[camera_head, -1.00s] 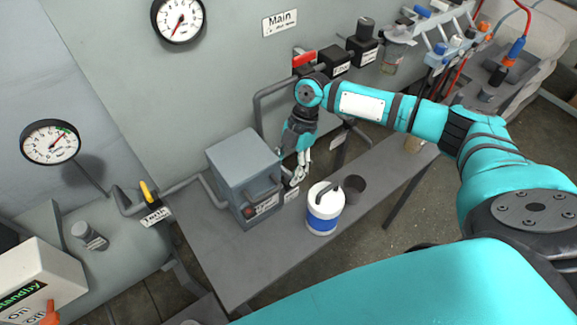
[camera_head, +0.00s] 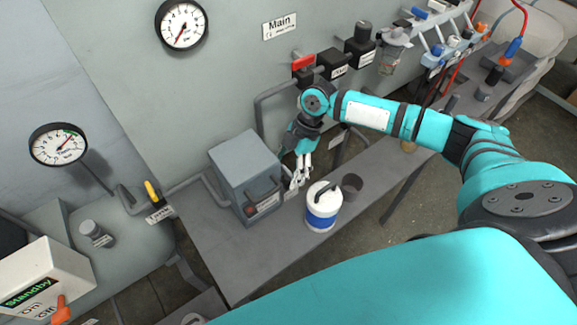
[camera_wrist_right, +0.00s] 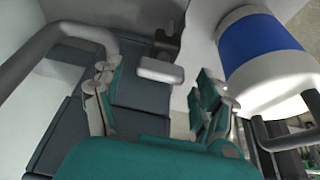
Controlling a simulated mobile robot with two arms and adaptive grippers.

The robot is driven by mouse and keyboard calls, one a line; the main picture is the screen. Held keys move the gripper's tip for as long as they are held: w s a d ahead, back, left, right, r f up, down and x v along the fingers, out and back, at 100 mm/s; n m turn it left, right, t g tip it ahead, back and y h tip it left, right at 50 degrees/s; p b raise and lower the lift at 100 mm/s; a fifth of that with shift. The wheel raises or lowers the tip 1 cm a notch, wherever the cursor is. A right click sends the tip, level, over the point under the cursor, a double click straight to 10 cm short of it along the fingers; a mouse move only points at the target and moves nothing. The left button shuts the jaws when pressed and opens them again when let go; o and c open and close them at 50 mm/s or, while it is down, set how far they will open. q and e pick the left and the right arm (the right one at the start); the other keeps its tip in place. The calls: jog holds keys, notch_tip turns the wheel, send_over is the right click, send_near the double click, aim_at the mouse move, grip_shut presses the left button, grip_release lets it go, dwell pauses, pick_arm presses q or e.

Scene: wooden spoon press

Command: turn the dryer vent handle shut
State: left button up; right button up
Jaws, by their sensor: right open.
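The grey box (camera_head: 241,163) stands on the grey table, with a dark bar handle and a label on its front. My right gripper (camera_head: 300,178) points down beside the box's right side, left of the white and blue bottle. In the right wrist view, my gripper (camera_wrist_right: 152,108) is open, its teal and grey fingers spread. A pale, short bar (camera_wrist_right: 160,70) on a dark mount, which looks like the vent handle, shows between and just beyond the fingertips. I see no clear contact with it. In the head view the fingers mostly hide this spot. My left gripper is not in view.
The white and blue bottle (camera_head: 322,207) stands close to the right gripper; it also fills the upper right of the wrist view (camera_wrist_right: 262,50). A dark cup (camera_head: 352,186) is beside it. A pipe (camera_head: 262,105) runs behind the box. The table's front left (camera_head: 235,270) is clear.

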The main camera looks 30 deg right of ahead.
jog(key=v, duration=1.2)
dwell(0.4)
